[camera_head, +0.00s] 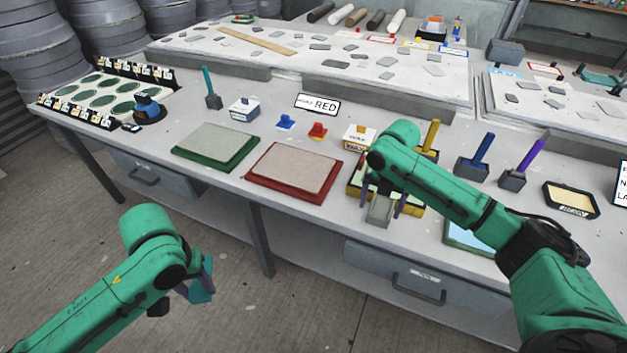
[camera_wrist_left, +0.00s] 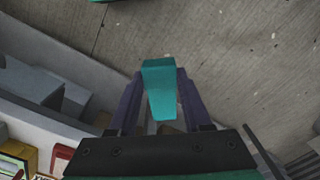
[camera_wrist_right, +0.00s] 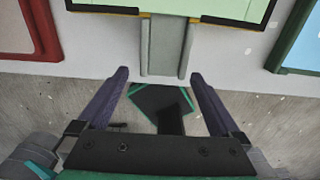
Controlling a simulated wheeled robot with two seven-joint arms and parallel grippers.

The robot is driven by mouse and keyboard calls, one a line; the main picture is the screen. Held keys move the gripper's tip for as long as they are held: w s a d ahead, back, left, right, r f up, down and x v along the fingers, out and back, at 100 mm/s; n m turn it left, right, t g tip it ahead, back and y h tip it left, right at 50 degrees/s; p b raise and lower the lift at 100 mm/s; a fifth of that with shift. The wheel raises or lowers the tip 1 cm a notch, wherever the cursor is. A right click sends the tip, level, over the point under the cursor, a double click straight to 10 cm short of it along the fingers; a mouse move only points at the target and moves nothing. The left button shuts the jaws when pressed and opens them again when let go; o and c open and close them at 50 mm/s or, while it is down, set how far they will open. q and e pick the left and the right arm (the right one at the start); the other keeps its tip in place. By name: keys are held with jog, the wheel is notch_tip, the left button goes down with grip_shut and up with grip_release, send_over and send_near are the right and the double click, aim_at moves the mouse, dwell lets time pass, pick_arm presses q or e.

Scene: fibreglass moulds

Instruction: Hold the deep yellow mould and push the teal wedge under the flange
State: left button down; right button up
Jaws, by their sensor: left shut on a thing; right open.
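The yellow mould (camera_head: 355,202) lies at the front of the bench, partly hidden under my right arm. A pale green face and thin yellow-and-black edge of it (camera_wrist_right: 232,22) show in the right wrist view. A grey tab (camera_wrist_right: 166,45) sticks out from its front. My right gripper (camera_head: 382,203) is open, its fingertips (camera_wrist_right: 160,77) on either side of the tab's near end with gaps. My left gripper (camera_head: 204,280) is shut on the teal wedge (camera_wrist_left: 160,88), off the bench front and above the floor. The wedge (camera_head: 200,293) is partly hidden in the head view.
A red mould (camera_head: 330,192) and a green mould (camera_head: 180,160) lie left of the yellow one, and a blue one (camera_head: 462,237) right. Upright tools with yellow, blue (camera_head: 482,148) and purple handles stand behind. Drawers (camera_head: 419,285) hang below the bench.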

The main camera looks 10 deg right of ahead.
aim_at(377, 215)
notch_tip(377, 215, down, 5)
jog(key=shift+r, duration=0.2)
grip_shut()
dwell(1.0)
